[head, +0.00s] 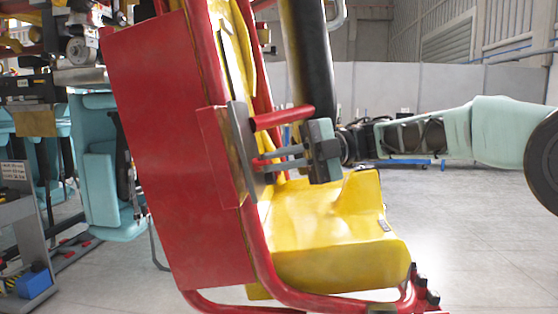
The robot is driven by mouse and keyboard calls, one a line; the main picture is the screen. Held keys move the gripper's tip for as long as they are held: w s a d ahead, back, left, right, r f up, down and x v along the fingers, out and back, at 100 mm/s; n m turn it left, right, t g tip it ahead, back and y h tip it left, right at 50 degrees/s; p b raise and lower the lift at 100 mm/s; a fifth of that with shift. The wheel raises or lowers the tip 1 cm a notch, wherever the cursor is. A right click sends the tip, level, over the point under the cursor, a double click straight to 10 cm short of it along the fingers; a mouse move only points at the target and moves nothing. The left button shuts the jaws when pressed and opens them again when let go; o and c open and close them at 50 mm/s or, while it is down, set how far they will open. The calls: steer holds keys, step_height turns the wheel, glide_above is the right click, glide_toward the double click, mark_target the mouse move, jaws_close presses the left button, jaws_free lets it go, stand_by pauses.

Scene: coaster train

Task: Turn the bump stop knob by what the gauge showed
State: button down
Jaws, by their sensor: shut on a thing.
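A coaster seat with a yellow shell (330,255) and a red frame and back panel (165,130) fills the middle of the head view. A grey plate (240,140) is fixed to the side of the red frame. My gripper (264,163) reaches in from the right, with its fingers pointing left at this plate. The fingers are shut on a small red part at the plate, which looks like the bump stop knob (258,161). The knob is mostly hidden by the fingers, so its angle cannot be read. No gauge can be made out.
A red bar (283,117) sticks out just above my fingers, and a thick black padded bar (306,60) stands behind. Teal seats (100,165) and a rack with a blue box (33,283) are at left. The floor at right (480,240) is clear.

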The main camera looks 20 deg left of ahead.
steer(key=c, duration=1.5)
jaws_free()
steer(key=shift+d, duration=0.1)
steer(key=shift+c, duration=0.2)
steer(key=shift+w, duration=0.1)
steer(key=p+v, duration=0.3)
steer(key=v, duration=1.4)
steer(key=shift+d, duration=0.2)
steer(key=shift+o, duration=0.3)
